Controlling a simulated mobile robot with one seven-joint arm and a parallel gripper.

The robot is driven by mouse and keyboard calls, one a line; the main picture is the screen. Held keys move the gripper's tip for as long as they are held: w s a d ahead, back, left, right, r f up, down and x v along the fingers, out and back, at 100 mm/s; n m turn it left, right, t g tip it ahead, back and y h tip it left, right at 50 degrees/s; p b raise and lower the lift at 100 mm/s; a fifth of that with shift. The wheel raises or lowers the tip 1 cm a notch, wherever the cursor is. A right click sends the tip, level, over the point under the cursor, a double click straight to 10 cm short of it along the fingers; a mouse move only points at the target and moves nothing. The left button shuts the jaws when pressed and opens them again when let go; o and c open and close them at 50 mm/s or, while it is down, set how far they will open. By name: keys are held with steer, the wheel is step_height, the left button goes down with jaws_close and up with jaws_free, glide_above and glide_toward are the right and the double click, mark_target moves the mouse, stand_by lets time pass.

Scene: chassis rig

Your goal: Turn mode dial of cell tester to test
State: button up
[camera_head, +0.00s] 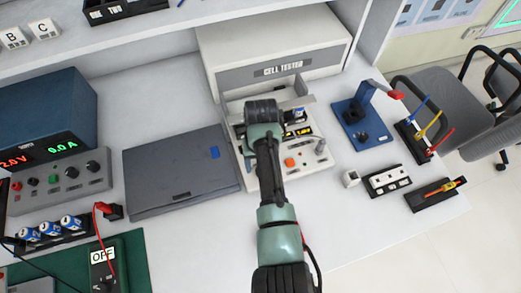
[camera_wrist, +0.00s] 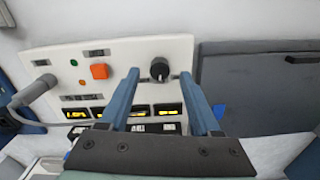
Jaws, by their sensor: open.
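The cell tester (camera_head: 318,178) is a white panel below a box with a "CELL TESTER" sign (camera_head: 279,67). In the wrist view its panel (camera_wrist: 125,53) carries a black round mode dial (camera_wrist: 159,69) with a pale pointer mark. My gripper (camera_wrist: 160,76) is open, with one blue finger on each side of the dial and a gap at both sides. I cannot tell whether the fingertips reach down to the panel. In the head view my gripper (camera_head: 263,108) and arm cover the dial. The small labels by the dial are unreadable.
An orange button (camera_wrist: 99,71), a grey connector (camera_wrist: 40,90) and lit yellow displays (camera_wrist: 167,110) are on the panel. A closed dark grey case (camera_head: 180,170) lies close on the left. A blue stand (camera_head: 362,122) and black holders (camera_head: 387,180) are on the right.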

step_height(320, 180, up, 11)
stand_by(0.3)
stand_by(0.4)
